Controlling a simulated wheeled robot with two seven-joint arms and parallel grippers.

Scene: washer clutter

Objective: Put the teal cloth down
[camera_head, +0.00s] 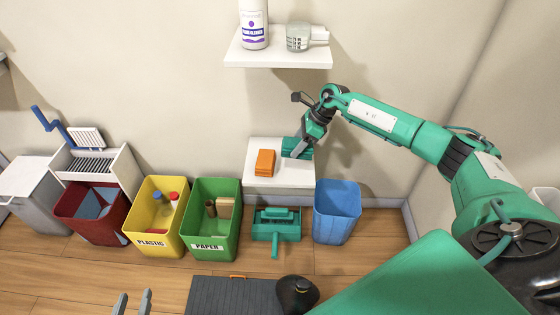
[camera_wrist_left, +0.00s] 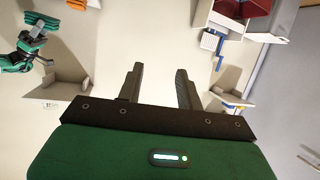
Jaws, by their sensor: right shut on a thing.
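The teal cloth (camera_head: 290,145) is at the right gripper, over the back right part of a low white stand (camera_head: 285,181). It looks folded and is partly hidden by the fingers; I cannot tell whether it touches the stand's top. My right gripper (camera_head: 301,148) points down and is shut on the cloth. In the left wrist view, a green arm with a teal thing shows at the upper left (camera_wrist_left: 42,26). My left gripper (camera_head: 132,303) is at the bottom edge of the head view, far from the stand. Its fingers are apart and empty in the left wrist view (camera_wrist_left: 160,80).
An orange block-like thing (camera_head: 265,162) lies on the stand, left of the cloth. A wall shelf (camera_head: 278,58) with a bottle (camera_head: 254,25) hangs above. A blue bin (camera_head: 337,210), teal dustpan (camera_head: 276,232) and green paper bin (camera_head: 211,220) stand below.

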